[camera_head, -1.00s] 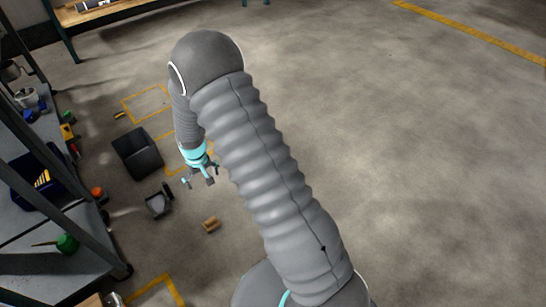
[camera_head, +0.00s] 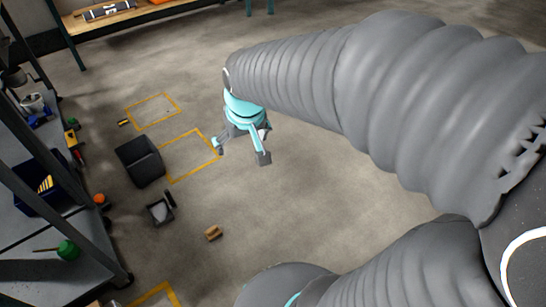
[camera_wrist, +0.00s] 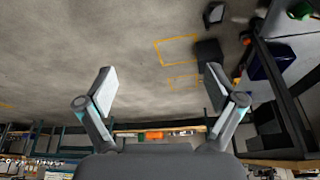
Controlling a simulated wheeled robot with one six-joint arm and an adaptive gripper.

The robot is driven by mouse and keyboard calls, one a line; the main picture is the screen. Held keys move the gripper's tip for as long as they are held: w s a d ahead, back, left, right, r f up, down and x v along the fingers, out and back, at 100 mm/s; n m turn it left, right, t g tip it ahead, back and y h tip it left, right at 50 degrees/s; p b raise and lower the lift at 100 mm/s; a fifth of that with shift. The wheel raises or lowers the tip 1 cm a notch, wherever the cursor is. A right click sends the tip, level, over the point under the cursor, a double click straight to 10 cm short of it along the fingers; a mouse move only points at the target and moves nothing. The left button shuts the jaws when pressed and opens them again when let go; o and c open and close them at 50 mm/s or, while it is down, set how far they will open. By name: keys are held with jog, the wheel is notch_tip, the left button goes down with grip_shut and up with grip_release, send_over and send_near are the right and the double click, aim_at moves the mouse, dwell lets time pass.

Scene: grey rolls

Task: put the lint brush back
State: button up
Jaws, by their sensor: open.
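I cannot pick out the lint brush with certainty in either view. A grey roll-like object (camera_head: 108,11) lies on the wooden bench at the top left of the head view; it is too small to identify. A small brown block (camera_head: 213,233) and a small yellow-and-dark item (camera_head: 123,122) lie on the floor. My gripper (camera_head: 240,152) is open and empty above the floor, right of a yellow floor outline.
A dark box (camera_head: 140,160) and an open grey bin (camera_head: 160,209) stand on the floor at left. A metal shelf (camera_head: 85,235) with a blue bin (camera_head: 40,180) borders the left side. Yellow outlines (camera_head: 190,158) mark the floor. Open floor surrounds my gripper.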

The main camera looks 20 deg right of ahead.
jog(key=s+d+r, duration=0.1)
jog(key=s+r, duration=0.1)
jog(key=s, duration=0.4)
jog(key=s+d+r+t, duration=0.1)
jog(key=s+d+r, duration=0.1)
jog(key=s, duration=0.5)
jog(key=shift+s+m, duration=0.25)
jog(key=shift+m, duration=0.15)
